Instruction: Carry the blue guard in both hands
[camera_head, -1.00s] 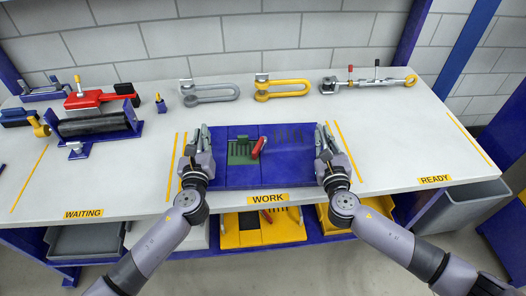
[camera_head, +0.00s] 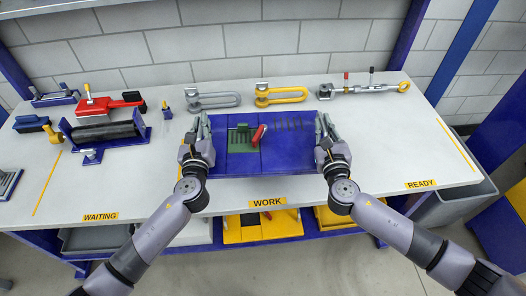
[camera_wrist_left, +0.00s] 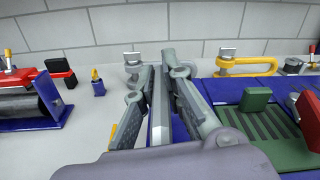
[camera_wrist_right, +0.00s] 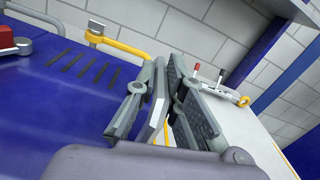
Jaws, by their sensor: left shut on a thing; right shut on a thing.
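The blue guard (camera_head: 290,159) is a wide blue plate with a green slotted section (camera_head: 242,140), a red lever (camera_head: 259,133) and dark slots. It lies between my two grippers above the middle of the bench, roughly level. My left gripper (camera_head: 205,130) is shut on its left edge, and the fingers also show in the left wrist view (camera_wrist_left: 160,90). My right gripper (camera_head: 320,130) is shut on its right edge, with its fingers in the right wrist view (camera_wrist_right: 169,90). The gap between guard and bench top is hidden.
The white bench (camera_head: 400,165) is bare on the right near the READY label (camera_head: 422,184). A grey shackle (camera_head: 212,102), a yellow shackle (camera_head: 290,95) and a turnbuckle (camera_head: 365,89) lie along the back. A roller unit (camera_head: 105,132) and red clamp (camera_head: 110,103) stand left.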

